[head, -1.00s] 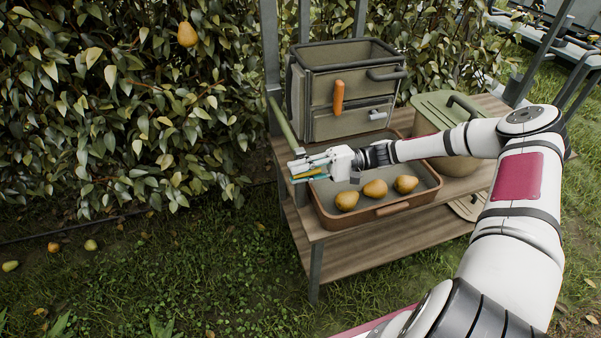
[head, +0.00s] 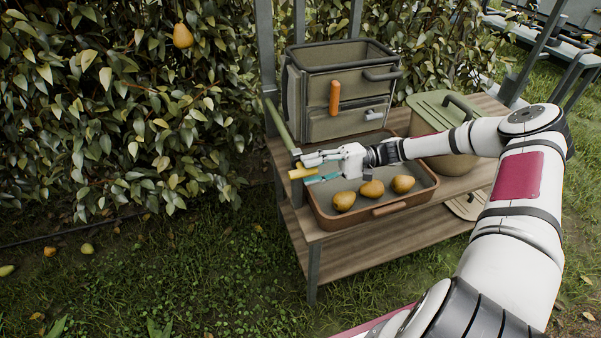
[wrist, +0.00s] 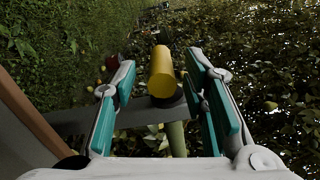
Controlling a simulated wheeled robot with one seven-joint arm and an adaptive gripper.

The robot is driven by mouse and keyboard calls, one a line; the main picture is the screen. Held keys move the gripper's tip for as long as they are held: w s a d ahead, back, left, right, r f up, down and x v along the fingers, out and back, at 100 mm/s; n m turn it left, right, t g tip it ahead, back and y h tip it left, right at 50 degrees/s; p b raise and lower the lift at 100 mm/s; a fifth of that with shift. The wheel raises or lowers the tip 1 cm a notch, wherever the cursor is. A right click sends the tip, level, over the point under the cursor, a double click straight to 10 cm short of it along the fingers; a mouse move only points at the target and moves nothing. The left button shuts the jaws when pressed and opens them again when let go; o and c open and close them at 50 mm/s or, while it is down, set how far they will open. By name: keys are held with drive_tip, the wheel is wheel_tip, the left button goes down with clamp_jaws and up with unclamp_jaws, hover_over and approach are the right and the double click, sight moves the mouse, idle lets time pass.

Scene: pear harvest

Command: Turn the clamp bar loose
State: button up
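The clamp appears to be at the left end of the shelf stand, where a long green bar (head: 279,124) slopes down to a short yellow cylinder (head: 302,173), which looks like the clamp bar's grip. My gripper (head: 311,168) is at this corner, reaching left over the tray. In the wrist view, the yellow cylinder (wrist: 162,72) lies between the two teal-padded fingers of my gripper (wrist: 160,88), with a gap on each side. The fingers are open. The green bar (wrist: 176,138) shows below it, near a dark round part. Contact with the cylinder is not visible.
A brown-rimmed tray (head: 398,206) with 3 pears stands on the wooden stand (head: 340,250) beneath my gripper. A leafy hedge (head: 110,100) fills the left.

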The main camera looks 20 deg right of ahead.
drive_tip(key=d, duration=0.7)
drive_tip(key=shift+d, duration=0.4)
drive_tip(key=s+a+r+n+g+h+p, duration=0.1)
drive_tip(key=s+a+r+h, duration=0.25)
drive_tip(key=r+h, duration=0.2)
drive_tip(key=s+a+r+n+g+h+p, duration=0.1)
drive_tip(key=s+a+r+h+p, duration=0.15)
drive_tip(key=s+r+h, duration=0.35)
drive_tip(key=s+a+r+g+h+p, duration=0.1)
drive_tip(key=s+a+r+g+h, duration=0.15)
drive_tip(key=r, duration=0.45)
drive_tip(key=s+a+r+t+h+p, duration=0.1)
drive_tip(key=s+r+t+h, duration=0.1)
drive_tip(key=s+r+t, duration=0.2)
drive_tip(key=s+r+t+h+p, duration=0.2)
drive_tip(key=s+r+t, duration=0.2)
drive_tip(key=s+r, duration=0.6)
drive_tip(key=s, duration=0.5)
drive_tip(key=shift+s+a+r+t, duration=0.25)
drive_tip(key=shift+a+r+t, duration=0.1)
drive_tip(key=shift+a+r, duration=0.05)
